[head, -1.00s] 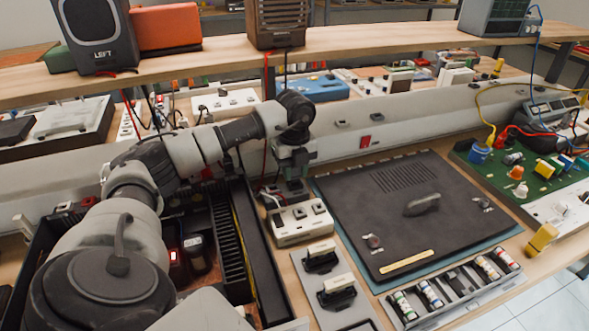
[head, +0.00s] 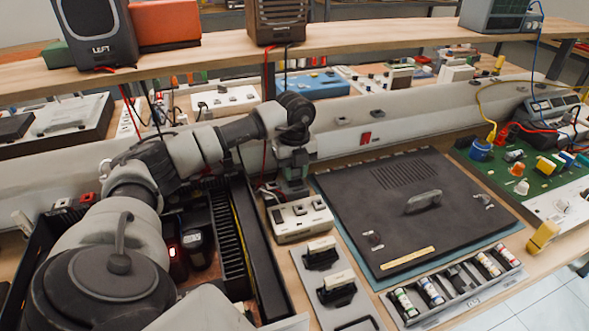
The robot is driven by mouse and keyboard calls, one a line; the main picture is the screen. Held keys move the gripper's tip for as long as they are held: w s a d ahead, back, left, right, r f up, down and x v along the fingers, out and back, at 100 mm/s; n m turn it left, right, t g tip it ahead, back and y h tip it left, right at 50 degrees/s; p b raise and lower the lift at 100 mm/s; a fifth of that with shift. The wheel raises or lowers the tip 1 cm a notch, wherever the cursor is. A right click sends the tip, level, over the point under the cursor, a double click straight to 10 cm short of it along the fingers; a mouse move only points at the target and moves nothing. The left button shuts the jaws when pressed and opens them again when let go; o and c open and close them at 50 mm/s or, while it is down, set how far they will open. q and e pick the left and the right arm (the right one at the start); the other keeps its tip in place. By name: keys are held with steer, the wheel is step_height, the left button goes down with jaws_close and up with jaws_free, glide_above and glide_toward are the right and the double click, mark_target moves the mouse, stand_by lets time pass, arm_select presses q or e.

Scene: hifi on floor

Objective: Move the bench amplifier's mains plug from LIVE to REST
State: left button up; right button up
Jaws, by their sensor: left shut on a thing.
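My left gripper (head: 293,185) points down just behind a white socket block (head: 302,226). It is shut on what appears to be the mains plug, which the fingers mostly hide. A dark cable and a red one run close to its left side. I cannot read LIVE or REST markings on the block, nor tell whether the plug touches it. A wide flat dark case (head: 400,235) with vents and a handle lies to the right; I cannot tell whether it is the bench amplifier. My right gripper is not in view.
A grey plate with black clips (head: 335,305) lies in front of the block. A tray of small cylinders (head: 412,312) is right of it. A black ribbed bin (head: 228,240) stands left. A green circuit board (head: 527,178) is far right. A wooden shelf (head: 360,45) crosses behind.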

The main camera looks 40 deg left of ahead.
arm_select(q)
steer(key=shift+f, duration=0.25)
stand_by(0.5)
steer(key=o, duration=0.9)
steer(key=shift+o, duration=0.2)
